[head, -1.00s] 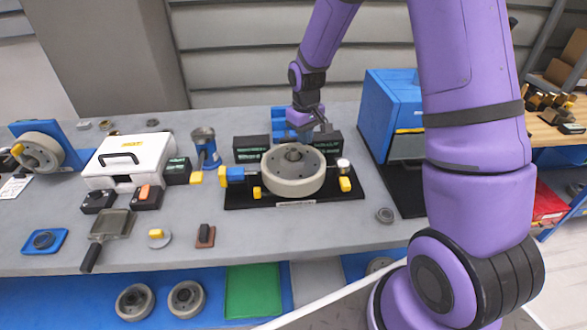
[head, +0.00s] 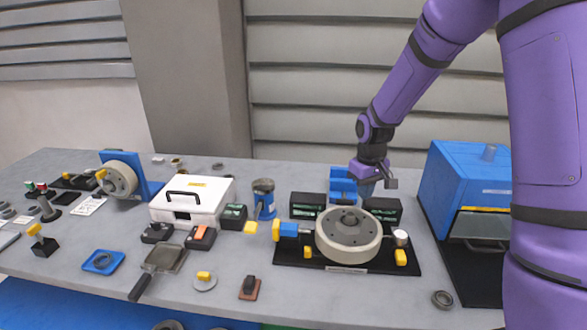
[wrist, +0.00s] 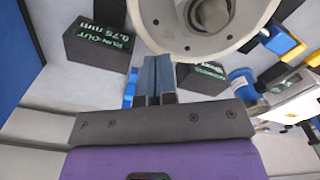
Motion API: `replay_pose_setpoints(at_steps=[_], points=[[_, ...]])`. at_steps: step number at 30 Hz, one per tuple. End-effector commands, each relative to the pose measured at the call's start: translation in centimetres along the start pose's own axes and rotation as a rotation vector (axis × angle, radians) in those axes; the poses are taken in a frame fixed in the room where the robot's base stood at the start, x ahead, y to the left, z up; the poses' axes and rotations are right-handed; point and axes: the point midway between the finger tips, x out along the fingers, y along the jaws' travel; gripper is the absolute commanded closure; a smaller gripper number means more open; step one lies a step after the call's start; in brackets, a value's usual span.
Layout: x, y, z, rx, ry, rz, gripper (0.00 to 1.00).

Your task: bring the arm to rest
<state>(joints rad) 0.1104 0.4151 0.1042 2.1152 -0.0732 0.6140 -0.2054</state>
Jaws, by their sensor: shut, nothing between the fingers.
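My purple arm comes in from the upper right of the head view. My gripper (head: 369,190) points down behind the round grey wheel (head: 348,236), close to the blue stand (head: 343,184) and between two dark boxes. In the wrist view my gripper's fingers (wrist: 157,75) are together with nothing between them. The wheel's rim (wrist: 160,40) lies just past the fingertips there. I cannot tell whether the fingertips touch anything.
A dark box (head: 307,205) and another dark box (head: 383,209) flank my gripper. A blue machine (head: 463,175) stands at the right. A white case (head: 193,199) and a blue cylinder (head: 264,198) stand left of the wheel. The bench front (head: 330,292) has clear room.

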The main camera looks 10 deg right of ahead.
Motion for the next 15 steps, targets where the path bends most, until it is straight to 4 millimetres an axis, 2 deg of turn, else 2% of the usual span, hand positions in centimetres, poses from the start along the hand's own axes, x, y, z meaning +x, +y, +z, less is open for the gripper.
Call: replay_pose_setpoints(at_steps=[5, 15], points=[[-2.7, -0.3, 0.9, 0.012, 0.027, 0.015, 1.00], [-12.3, -2.0, 6.2, 0.072, 0.129, 0.057, 1.00]])
